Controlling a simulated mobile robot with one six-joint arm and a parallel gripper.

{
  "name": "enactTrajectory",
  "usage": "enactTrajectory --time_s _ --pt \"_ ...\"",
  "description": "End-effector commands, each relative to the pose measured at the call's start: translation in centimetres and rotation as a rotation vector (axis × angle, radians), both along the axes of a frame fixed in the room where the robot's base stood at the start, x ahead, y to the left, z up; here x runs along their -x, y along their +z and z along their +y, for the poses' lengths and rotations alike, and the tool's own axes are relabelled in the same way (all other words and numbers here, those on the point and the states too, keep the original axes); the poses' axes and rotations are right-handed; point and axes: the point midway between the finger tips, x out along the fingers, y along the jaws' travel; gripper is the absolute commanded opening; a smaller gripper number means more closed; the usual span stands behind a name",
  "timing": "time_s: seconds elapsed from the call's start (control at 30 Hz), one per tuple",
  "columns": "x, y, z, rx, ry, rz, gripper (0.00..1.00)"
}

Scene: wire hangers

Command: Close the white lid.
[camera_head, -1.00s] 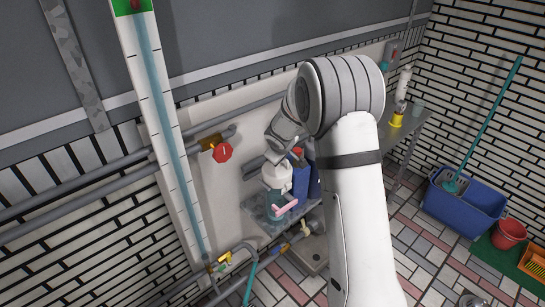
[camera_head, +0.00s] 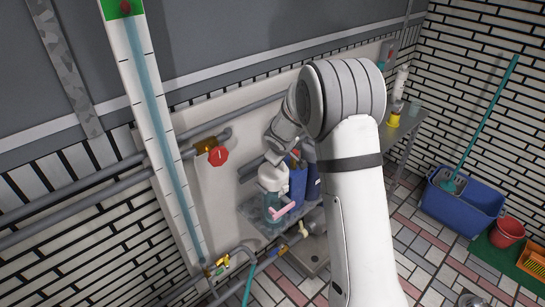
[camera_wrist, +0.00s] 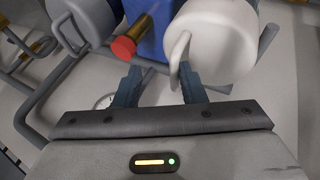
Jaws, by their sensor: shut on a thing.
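The white lid (camera_head: 272,177) sits on top of a teal, see-through container (camera_head: 272,206) with a pink part at its front, on a low metal shelf. In the wrist view the white lid (camera_wrist: 222,40) is large and round, with a thin loop handle at its left side. My gripper (camera_head: 277,152) is at the lid's upper edge in the head view. In the wrist view my gripper (camera_wrist: 158,85) has its fingers around the handle area, and it is shut on the lid's handle. The contact itself is partly hidden, and I cannot tell whether the lid is fully seated.
Blue containers (camera_head: 297,185) stand close to the right of the lid. A red cap (camera_wrist: 123,48) is near my left finger. A red valve (camera_head: 218,157) and grey pipes run along the wall. A blue bucket (camera_head: 463,200) is on the floor at right.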

Motion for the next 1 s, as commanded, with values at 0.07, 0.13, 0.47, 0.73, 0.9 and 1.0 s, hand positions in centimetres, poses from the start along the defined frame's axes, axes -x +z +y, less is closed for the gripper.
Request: enactTrajectory --time_s 0.07,0.13,0.47,0.73,0.9,1.0 --pt "-0.1 0.1 -0.1 0.0 -0.001 -0.002 0.31" --pt "0.0 0.3 0.1 0.0 0.001 -0.002 0.31" --pt "2.7 4.3 0.6 0.001 0.0 -0.005 0.31" --pt "4.4 6.3 0.8 0.001 0.0 -0.001 0.31" --pt "4.5 6.5 0.9 0.001 0.0 -0.001 0.31" --pt "4.5 6.4 0.9 0.001 0.0 -0.001 0.31"
